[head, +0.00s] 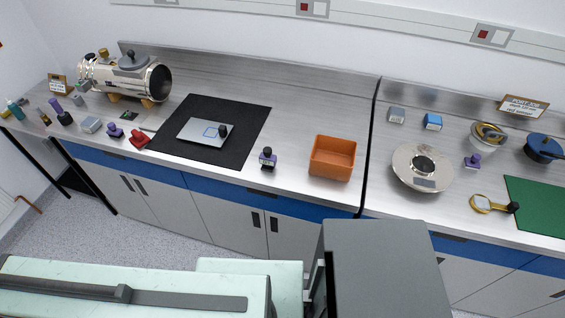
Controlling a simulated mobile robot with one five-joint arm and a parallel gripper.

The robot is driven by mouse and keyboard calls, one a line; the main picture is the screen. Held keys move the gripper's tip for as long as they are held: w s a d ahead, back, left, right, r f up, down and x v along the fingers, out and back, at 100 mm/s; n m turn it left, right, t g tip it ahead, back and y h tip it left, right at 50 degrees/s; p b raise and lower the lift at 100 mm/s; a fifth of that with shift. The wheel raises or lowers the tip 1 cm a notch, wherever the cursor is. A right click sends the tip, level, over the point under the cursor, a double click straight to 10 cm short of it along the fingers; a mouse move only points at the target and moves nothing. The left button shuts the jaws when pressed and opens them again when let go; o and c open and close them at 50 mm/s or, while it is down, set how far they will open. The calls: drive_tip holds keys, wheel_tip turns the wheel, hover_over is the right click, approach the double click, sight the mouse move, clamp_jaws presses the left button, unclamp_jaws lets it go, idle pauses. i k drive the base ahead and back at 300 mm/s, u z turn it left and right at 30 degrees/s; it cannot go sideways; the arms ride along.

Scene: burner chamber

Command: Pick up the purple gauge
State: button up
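Several small purple items are on the counter, and I cannot tell for certain which is the gauge. One with a black rounded top, the purple and black item (267,158), stands upright between the black mat and the orange bin. Another purple item (473,161) is on the right counter, beside the round metal dish. A third purple item (114,131) is at the left, beside a red item. A purple piece with a dark base (62,112) is farther left. My gripper is not in view.
The black mat (250,121) holds a silver plate (192,131). The orange bin (332,158) is right of it. A round metal dish (407,180), magnifier (483,203) and green mat (539,205) are at right. A metal chamber (125,78) is back left.

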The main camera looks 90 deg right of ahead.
sight(268, 160)
drive_tip(key=u, duration=1)
drive_tip(key=i, duration=1.75)
drive_tip(key=z, duration=5)
drive_tip(key=i, duration=1)
drive_tip(key=u, duration=0.1)
